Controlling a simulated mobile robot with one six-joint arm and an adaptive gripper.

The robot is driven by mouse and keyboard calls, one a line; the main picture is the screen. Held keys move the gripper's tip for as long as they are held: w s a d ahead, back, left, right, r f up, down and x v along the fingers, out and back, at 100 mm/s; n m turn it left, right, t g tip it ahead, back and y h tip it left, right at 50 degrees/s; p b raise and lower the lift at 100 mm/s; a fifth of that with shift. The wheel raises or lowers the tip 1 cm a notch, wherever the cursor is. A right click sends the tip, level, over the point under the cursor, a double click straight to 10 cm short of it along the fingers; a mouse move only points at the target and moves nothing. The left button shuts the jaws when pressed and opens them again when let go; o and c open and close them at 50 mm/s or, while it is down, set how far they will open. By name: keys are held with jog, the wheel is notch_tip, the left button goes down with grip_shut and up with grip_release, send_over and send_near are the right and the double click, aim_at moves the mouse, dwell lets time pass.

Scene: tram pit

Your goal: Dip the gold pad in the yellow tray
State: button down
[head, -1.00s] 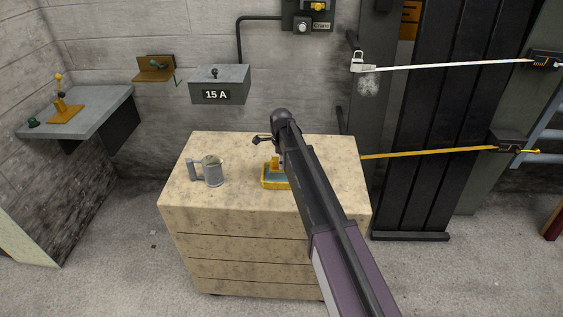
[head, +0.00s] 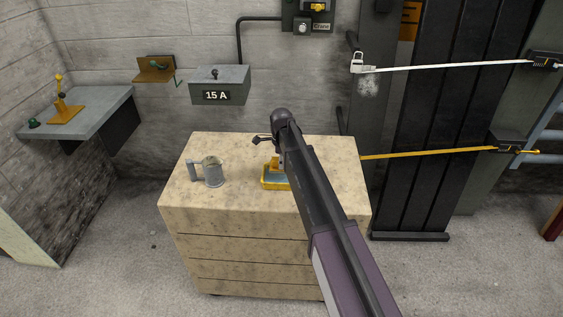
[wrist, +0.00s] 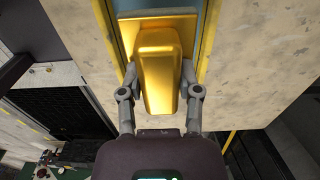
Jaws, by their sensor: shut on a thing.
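My gripper (wrist: 160,85) is shut on the gold pad (wrist: 158,60), one finger on each side of its raised grip. In the wrist view the pad's flat base lies over the blue inside of the yellow tray (wrist: 208,45), between its long rims. In the head view the yellow tray (head: 268,187) stands on the cabinet top, partly hidden by my arm. A bit of the gold pad (head: 275,161) shows just above the tray. I cannot tell whether the pad touches the tray's inside.
A grey metal mug (head: 212,173) stands on the cabinet top (head: 235,150), left of the tray. A grey box marked 15 A (head: 220,86) is on the wall behind. A yellow barrier bar (head: 425,153) runs right of the cabinet. The cabinet's front left corner is bare.

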jog(key=shift+r+p, duration=2.05)
jog(key=shift+r, duration=0.25)
